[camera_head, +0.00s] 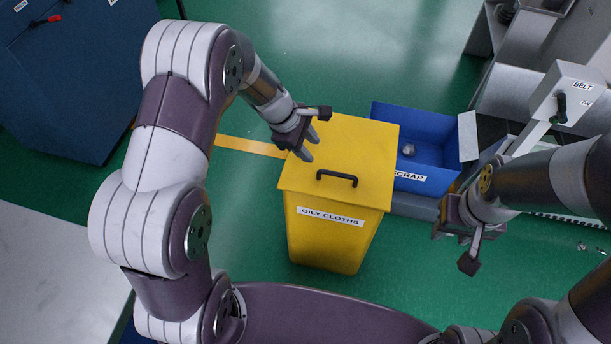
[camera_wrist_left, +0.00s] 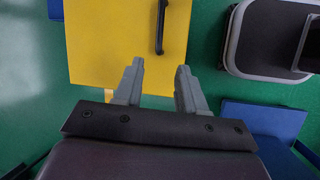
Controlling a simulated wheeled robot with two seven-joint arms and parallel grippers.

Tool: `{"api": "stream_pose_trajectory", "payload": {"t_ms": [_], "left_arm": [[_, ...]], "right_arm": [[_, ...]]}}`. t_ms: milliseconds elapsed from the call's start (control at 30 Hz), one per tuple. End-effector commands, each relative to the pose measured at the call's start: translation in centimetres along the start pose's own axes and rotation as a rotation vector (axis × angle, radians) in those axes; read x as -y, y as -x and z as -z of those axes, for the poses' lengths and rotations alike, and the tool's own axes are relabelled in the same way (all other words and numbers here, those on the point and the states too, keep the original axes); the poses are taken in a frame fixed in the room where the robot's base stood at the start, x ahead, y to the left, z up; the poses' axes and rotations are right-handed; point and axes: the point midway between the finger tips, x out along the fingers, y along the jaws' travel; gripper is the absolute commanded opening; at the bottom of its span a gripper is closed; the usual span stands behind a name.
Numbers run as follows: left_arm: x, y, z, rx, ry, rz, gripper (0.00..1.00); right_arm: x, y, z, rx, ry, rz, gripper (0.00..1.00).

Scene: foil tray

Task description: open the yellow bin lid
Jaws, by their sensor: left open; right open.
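The yellow bin (camera_head: 330,240) stands on the green floor with a label reading "OILY CLOTHS" on its front. Its flat yellow lid (camera_head: 365,145) lies shut on top, with a black bar handle (camera_head: 337,178) near the front edge. In the left wrist view the lid (camera_wrist_left: 110,40) fills the upper left and the handle (camera_wrist_left: 160,25) is beyond the fingers. My left gripper (camera_head: 312,145) is open and empty over the lid's left part, behind and left of the handle; its fingers also show in the wrist view (camera_wrist_left: 157,75). My right gripper (camera_head: 468,240) is open and empty, right of the bin.
A blue bin (camera_head: 435,140) labelled "SCRAP", with a grey lump inside, stands right of the yellow bin. A grey machine with a "BELT" switch box (camera_head: 570,95) is at the right. A dark blue cabinet (camera_head: 70,80) is at the upper left. Floor behind the yellow bin is clear.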

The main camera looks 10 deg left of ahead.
Motion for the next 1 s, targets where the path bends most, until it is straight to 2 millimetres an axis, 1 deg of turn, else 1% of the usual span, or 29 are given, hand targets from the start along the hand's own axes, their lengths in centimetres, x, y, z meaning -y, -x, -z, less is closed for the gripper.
{"api": "stream_pose_trajectory", "payload": {"t_ms": [67,167,267,400,500,600,700,767,1000], "left_arm": [[0.0,0.0,-0.4,0.013,0.077,0.001,0.40],[0.1,-1.1,-0.4,0.013,0.102,0.003,0.40],[0.2,-3.3,-0.3,0.012,0.100,0.005,0.40],[0.2,-7.1,-0.3,0.011,0.097,0.005,0.40],[0.1,-9.4,-0.3,0.011,0.097,0.004,0.40],[0.1,-11.1,-0.4,0.010,0.095,0.002,0.40],[0.0,-12.1,-0.4,0.010,0.095,0.001,0.40],[0.0,-12.3,-0.5,0.010,0.095,0.001,0.40],[0.0,-12.4,-0.5,0.010,0.095,0.001,0.40]], "right_arm": [[0.0,0.1,0.0,-0.001,0.000,0.000,0.43],[0.0,-0.2,0.0,-0.001,0.000,0.000,0.43],[0.0,-0.7,-0.1,0.000,0.000,0.000,0.43],[0.0,-1.5,-0.2,0.000,0.000,0.000,0.43],[0.0,-1.9,-0.2,0.000,0.000,0.000,0.43],[0.0,-2.2,-0.2,0.000,0.000,0.000,0.43],[0.0,-2.3,-0.3,0.000,0.000,0.000,0.43],[0.0,-2.3,-0.3,0.000,0.000,0.000,0.43],[0.0,-2.3,-0.3,0.000,0.000,0.000,0.43]]}}
